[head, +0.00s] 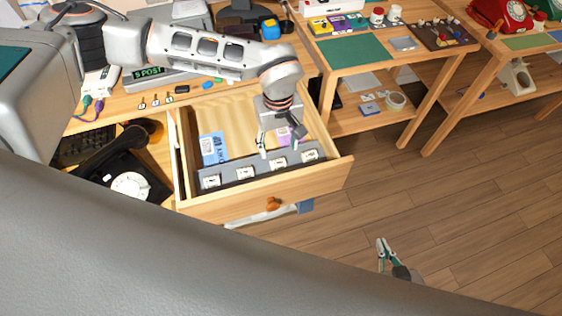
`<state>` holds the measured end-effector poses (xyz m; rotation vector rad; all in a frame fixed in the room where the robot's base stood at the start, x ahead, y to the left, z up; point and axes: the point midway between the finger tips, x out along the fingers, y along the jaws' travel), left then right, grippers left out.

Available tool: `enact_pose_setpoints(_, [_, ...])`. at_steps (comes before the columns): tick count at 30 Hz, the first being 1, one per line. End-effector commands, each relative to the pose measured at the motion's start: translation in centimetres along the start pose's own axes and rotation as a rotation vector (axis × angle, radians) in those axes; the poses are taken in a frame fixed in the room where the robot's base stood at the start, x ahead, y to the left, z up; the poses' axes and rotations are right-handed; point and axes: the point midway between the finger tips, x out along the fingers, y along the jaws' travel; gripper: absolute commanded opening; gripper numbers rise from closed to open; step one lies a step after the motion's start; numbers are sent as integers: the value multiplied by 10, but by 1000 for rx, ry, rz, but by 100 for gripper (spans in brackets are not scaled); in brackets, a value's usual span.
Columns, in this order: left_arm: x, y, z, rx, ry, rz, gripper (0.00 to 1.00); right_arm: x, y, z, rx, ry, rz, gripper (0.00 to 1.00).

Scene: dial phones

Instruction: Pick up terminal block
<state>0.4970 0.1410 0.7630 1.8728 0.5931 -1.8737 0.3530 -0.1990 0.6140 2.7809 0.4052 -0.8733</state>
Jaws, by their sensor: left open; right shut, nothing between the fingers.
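I cannot tell for certain which item is the terminal block. An open wooden drawer (237,208) holds a grey strip (240,174) with several small white square pieces (247,171) along its front. A blue-and-white card or packet (213,148) lies at the drawer's left, and a purple item (285,138) lies partly hidden behind my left gripper. My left gripper (279,143) is open and points down over the right part of the drawer, close to the strip. My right gripper (382,243) is shut and empty, low over the floor at the right.
A black dial phone (128,183) sits left of the drawer. The desk behind carries small loose parts and a device with a green display (150,71). A side table with a green mat (355,51) stands at the right. The wooden floor (460,210) is clear.

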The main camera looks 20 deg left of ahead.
Motion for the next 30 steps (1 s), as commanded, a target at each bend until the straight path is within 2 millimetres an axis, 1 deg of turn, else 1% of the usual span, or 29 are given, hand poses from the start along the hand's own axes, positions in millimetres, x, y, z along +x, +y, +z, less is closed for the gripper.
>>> enact_pose_setpoints(10, [34,-1,0,-1,-3,0,51,0,4,-1,-7,3,4,0])
enact_pose_setpoints(15, [60,-3,-1,-2,-4,-1,51,1,4,2,-8,0,5,0])
enact_pose_setpoints(18, [70,-2,-1,-1,-3,1,51,1,4,3,-9,-2,5,0])
enact_pose_setpoints(21, [74,-2,-1,0,-3,2,51,1,5,3,-10,-2,6,0])
enact_pose_setpoints(27, [74,-2,-1,0,-2,2,51,2,6,2,-11,0,8,0])
enact_pose_setpoints(28, [74,-2,-1,0,-2,2,46,2,6,1,-11,1,8,0])
enact_pose_setpoints(29, [74,-2,-1,0,-2,2,38,2,6,1,-11,1,8,0])
enact_pose_setpoints(30, [74,-2,-1,0,-2,2,28,2,6,1,-11,1,8,0])
